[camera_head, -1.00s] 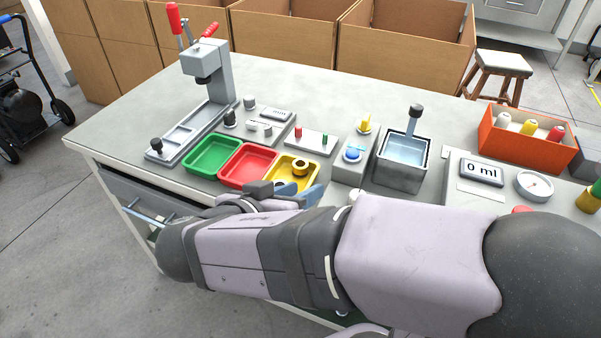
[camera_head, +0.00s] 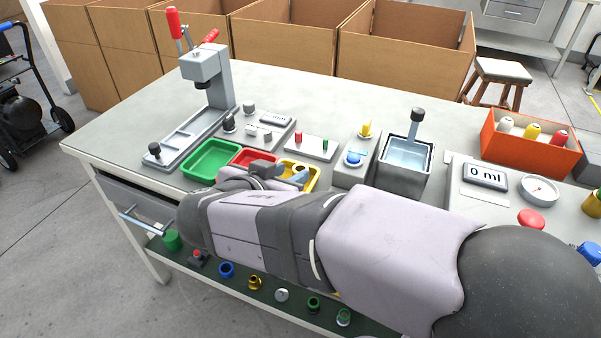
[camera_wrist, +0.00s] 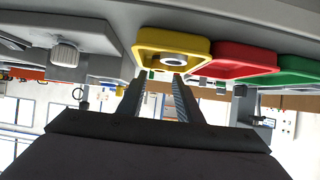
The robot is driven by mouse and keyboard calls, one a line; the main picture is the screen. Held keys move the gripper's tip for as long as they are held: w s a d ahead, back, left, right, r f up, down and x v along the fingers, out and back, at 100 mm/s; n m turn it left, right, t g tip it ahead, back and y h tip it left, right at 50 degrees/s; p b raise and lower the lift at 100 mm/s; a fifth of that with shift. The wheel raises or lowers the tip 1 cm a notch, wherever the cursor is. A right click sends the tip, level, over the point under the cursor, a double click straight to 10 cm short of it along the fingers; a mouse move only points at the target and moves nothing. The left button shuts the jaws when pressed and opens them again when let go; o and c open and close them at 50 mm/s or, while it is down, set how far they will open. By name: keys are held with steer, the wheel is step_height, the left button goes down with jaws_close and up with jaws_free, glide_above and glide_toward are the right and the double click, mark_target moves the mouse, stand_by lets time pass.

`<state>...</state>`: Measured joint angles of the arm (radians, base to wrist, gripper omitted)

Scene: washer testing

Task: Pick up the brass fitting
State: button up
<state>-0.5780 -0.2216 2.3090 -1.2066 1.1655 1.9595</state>
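The brass fitting (camera_wrist: 173,61), a ring-shaped piece, lies in the yellow tray (camera_wrist: 143,42) in the wrist view, which looks upside down. In the head view my gripper (camera_head: 282,173) covers most of the yellow tray (camera_head: 316,180) and hides the fitting. My gripper is open: its two fingers stand apart in the wrist view (camera_wrist: 159,83), with nothing between them. The fingertips are close to the tray and the fitting; I cannot tell whether they touch it.
The red tray (camera_head: 240,157) and green tray (camera_head: 211,160) stand left of the yellow one. A grey block with a blue part (camera_head: 354,160) and a water basin (camera_head: 405,168) stand right. A tall press (camera_head: 214,85) is behind. A lower shelf holds several small parts, one brass-coloured (camera_head: 254,283).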

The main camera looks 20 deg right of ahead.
steer(key=x, duration=0.4)
steer(key=shift+s+a+f, duration=0.1)
steer(key=shift+s+f, duration=0.15)
steer(key=shift+w+d+f, duration=0.3)
steer(key=shift+w+d, duration=0.05)
steer(key=shift+w, duration=0.05)
steer(key=c, duration=0.7)
